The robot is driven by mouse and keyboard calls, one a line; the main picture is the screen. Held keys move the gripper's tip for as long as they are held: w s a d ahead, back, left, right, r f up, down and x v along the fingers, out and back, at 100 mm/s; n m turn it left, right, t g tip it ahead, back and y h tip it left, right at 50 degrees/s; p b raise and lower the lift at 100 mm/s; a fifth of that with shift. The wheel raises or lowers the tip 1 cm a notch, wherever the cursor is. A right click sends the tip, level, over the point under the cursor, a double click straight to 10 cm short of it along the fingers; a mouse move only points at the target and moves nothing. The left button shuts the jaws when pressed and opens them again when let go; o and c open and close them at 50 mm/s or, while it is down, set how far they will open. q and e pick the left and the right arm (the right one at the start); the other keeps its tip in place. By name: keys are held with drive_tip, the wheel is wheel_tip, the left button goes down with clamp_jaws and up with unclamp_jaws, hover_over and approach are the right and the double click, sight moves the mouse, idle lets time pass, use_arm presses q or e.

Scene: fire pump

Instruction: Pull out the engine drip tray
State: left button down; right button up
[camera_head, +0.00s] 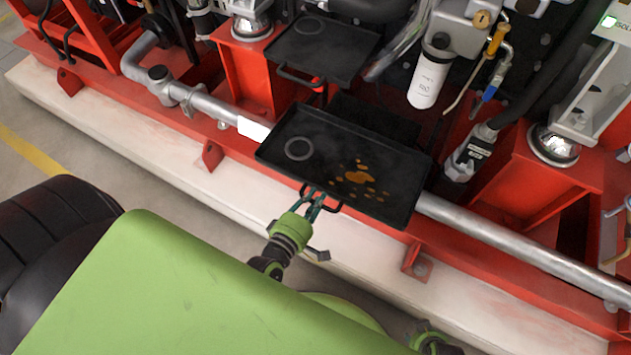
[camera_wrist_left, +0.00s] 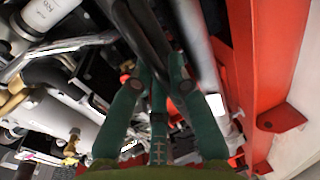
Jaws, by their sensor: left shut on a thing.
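The engine drip tray (camera_head: 330,160) is a black shallow tray with a ring mark and orange-brown spots of liquid on its floor. It sticks out over the silver pipe and the red frame rail. My left gripper (camera_head: 316,198) is shut on the handle at the tray's front edge. In the left wrist view the green fingers (camera_wrist_left: 158,88) close around a dark bar, with the tray's dark underside partly hidden behind them.
A second black tray (camera_head: 322,48) with a handle sits further back. A silver pipe (camera_head: 480,228) runs along the red frame (camera_head: 240,150), above a pale plinth (camera_head: 150,140). A white filter (camera_head: 430,80) and hoses stand behind the tray.

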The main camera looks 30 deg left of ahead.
use_arm(q)
drive_tip(key=c, duration=1.2)
unclamp_jaws()
drive_tip(key=shift+o, duration=0.2)
drive_tip(key=shift+s, duration=0.1)
drive_tip(key=v, duration=1.2)
